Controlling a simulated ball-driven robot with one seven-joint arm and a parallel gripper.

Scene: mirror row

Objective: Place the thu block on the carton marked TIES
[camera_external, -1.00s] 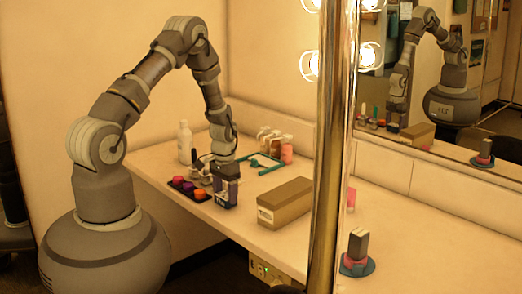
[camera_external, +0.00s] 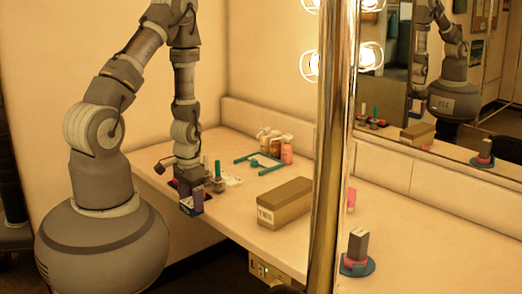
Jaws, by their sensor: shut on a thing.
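The carton marked TIES (camera_external: 285,203) is a closed tan box on the white counter, with a pale label on its near left end. My gripper (camera_external: 189,187) points down near the counter's left front edge, left of the carton and apart from it. It is shut on a dark bluish-purple block (camera_external: 192,207) with a pale face. The block's lettering is too small to read, so I cannot tell whether it is the thu block. I cannot tell whether the block touches anything below it.
A small jar with a green stick (camera_external: 217,178) stands just right of my gripper. A teal frame (camera_external: 260,163) and several bottles (camera_external: 275,146) are behind. A gold post (camera_external: 328,150) and a dark block on a round blue base (camera_external: 356,252) are right. Counter around the carton is clear.

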